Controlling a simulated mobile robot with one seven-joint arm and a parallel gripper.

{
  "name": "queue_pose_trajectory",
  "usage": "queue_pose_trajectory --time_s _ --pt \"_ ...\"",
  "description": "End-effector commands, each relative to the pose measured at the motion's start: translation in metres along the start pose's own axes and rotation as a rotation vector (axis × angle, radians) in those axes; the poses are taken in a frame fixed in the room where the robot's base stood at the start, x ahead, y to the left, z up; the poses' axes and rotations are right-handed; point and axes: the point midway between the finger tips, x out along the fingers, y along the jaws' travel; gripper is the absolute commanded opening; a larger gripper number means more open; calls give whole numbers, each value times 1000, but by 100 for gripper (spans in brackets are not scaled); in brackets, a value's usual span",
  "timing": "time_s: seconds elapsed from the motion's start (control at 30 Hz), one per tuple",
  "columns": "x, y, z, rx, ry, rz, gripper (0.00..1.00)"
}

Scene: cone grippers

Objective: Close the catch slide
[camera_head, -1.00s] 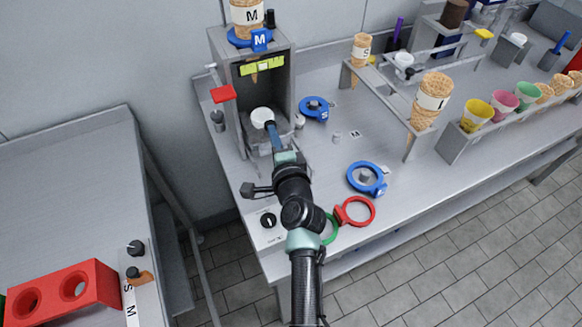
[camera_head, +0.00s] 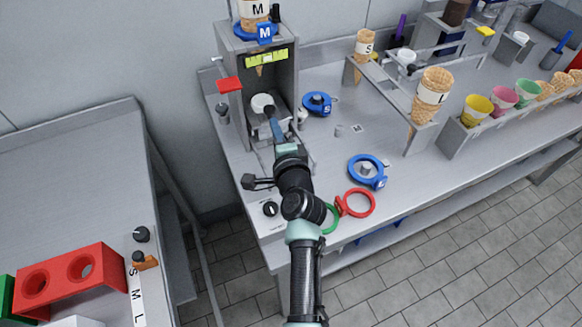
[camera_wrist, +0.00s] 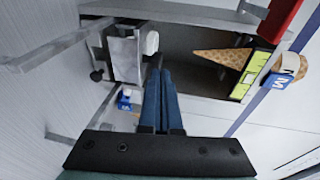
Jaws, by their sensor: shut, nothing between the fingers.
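The grey cabinet (camera_head: 288,75) stands at the back left of the bench. Low in its opening is a grey slide-like part (camera_head: 262,124) with a round white piece (camera_head: 263,103); I take this as the catch slide. In the wrist view, a grey box-like part (camera_wrist: 124,58) and a white round piece (camera_wrist: 151,43) sit just left of my fingertips. My gripper (camera_head: 268,109) is shut and empty, its blue fingers reaching into the opening, close to the white piece. It also shows in the wrist view (camera_wrist: 160,72). Whether the fingertips touch the slide I cannot tell.
A cone (camera_wrist: 223,57) hangs tip-down under the yellow-green strip (camera_head: 263,62). A red tab (camera_head: 230,84) is at the cabinet's left. Blue rings (camera_head: 317,103), a red ring (camera_head: 358,202) and a cone rack (camera_head: 395,92) are to the right.

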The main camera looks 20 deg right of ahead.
Motion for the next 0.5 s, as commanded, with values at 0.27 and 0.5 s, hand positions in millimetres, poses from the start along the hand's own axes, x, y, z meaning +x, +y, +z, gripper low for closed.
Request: queue_pose_trajectory --time_s 0.27,0.5 --pt "-57 2 -1 -3 1 6 0" --pt "-88 2 -1 -2 1 5 0"
